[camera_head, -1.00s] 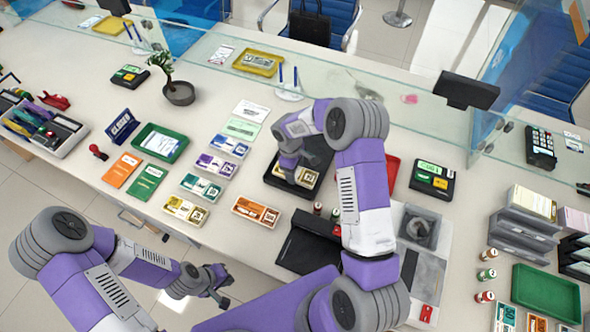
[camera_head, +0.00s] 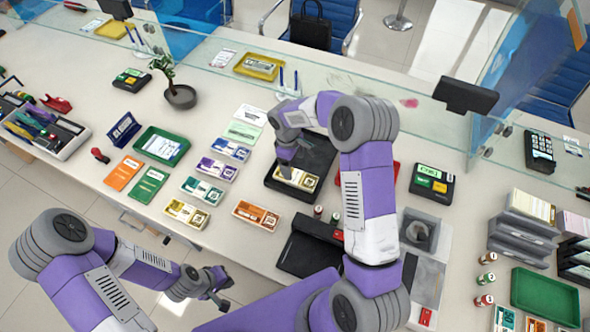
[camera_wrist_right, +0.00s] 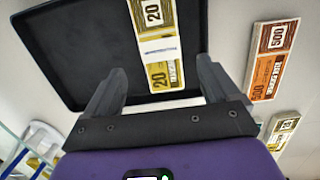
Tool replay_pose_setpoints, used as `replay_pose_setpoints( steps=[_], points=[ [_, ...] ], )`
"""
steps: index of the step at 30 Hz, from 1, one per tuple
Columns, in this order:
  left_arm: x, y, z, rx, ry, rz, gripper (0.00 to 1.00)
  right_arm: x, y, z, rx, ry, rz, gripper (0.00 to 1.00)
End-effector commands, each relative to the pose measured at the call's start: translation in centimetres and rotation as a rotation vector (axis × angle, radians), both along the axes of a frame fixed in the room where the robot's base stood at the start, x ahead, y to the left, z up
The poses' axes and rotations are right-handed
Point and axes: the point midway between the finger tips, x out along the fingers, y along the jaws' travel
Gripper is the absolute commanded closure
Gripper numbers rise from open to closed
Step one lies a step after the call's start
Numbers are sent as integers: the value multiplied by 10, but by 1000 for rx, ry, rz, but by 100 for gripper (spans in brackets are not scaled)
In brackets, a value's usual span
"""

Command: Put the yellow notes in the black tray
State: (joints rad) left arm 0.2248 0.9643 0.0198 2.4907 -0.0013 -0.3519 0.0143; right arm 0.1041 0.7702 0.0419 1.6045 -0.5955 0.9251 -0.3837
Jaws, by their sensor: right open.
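The black tray (camera_head: 322,152) lies on the counter under my right gripper; it fills the upper left of the right wrist view (camera_wrist_right: 90,60). A banded bundle of yellow notes marked 20 (camera_head: 298,178) lies in it, also in the right wrist view (camera_wrist_right: 160,75). My right gripper (camera_head: 287,160) is open just above the tray, its fingers (camera_wrist_right: 158,78) apart on either side of the bundle's near end. Another yellow notes bundle (camera_head: 186,213) lies on the counter at the front left, also in the right wrist view (camera_wrist_right: 284,131). My left gripper (camera_head: 220,290) hangs empty-looking at the counter's front; its jaws are unclear.
Purple (camera_head: 217,168) and green (camera_head: 202,190) notes lie to the left. A black device (camera_head: 308,250) and small rolls stand in front of the tray. A glass screen (camera_head: 350,80) runs behind.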

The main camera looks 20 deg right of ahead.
Motion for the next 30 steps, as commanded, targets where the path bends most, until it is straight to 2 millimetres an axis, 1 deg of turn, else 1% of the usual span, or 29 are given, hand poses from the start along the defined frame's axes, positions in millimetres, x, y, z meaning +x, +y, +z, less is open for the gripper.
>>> replay_pose_setpoints(
  steps=[1, 3, 6, 9, 13, 27, 30],
  points=[
    [0, 0, 3, 0, 0, 0, 100, 2, 1, 13, 1, -4, 0, 11],
    [0, 0, 4, 0, 0, 0, 100, 3, 2, 26, 0, -4, -1, 11],
    [0, 0, 6, 0, 0, 0, 100, 4, 4, 41, 1, -2, 0, 11],
    [0, 0, 7, 0, 0, 0, 100, 5, 4, 50, 1, -1, 0, 11],
    [0, 0, 7, 0, 0, 0, 100, 5, 5, 54, 1, 0, 0, 11],
    [0, 0, 7, 0, 0, 0, 100, 5, 5, 54, 1, 1, 0, 11],
    [0, 0, 10, 0, 0, 0, 100, 5, 5, 57, 1, 1, 0, 11]
  ],
)
